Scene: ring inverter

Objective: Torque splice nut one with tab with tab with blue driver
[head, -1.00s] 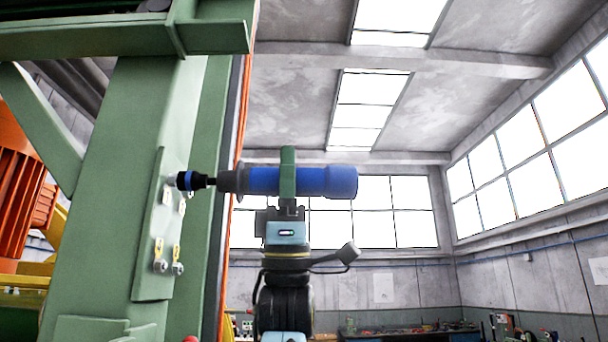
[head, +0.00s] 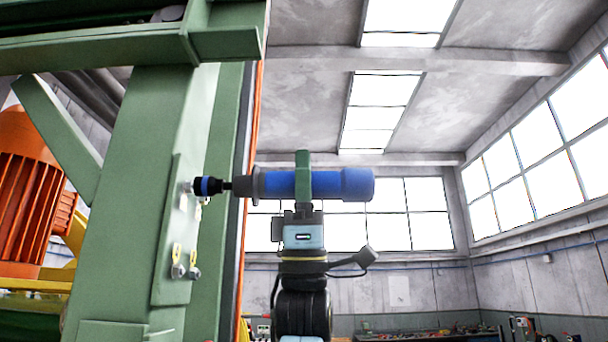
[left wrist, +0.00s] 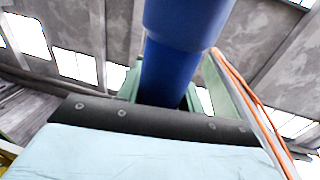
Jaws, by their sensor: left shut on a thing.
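The blue driver (head: 330,184) is held level in the head view, its black and blue socket (head: 208,186) pointing left. My left gripper (head: 303,182) is shut around the driver's body. The socket's tip is at the upper fasteners on the green splice plate (head: 168,255) and covers the nut there; I cannot tell whether it is seated. A tab (head: 198,208) shows just below the socket. Lower on the plate are two more nuts with yellowish tabs (head: 178,258). In the left wrist view the blue driver body (left wrist: 180,60) fills the upper middle. My right gripper is not in view.
A green post (head: 130,210) carries the plate, with a green beam (head: 120,45) across its top. An orange ribbed housing (head: 32,195) stands behind at left. An orange strip (head: 243,220) runs along the post's right side. Open air lies right of the driver.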

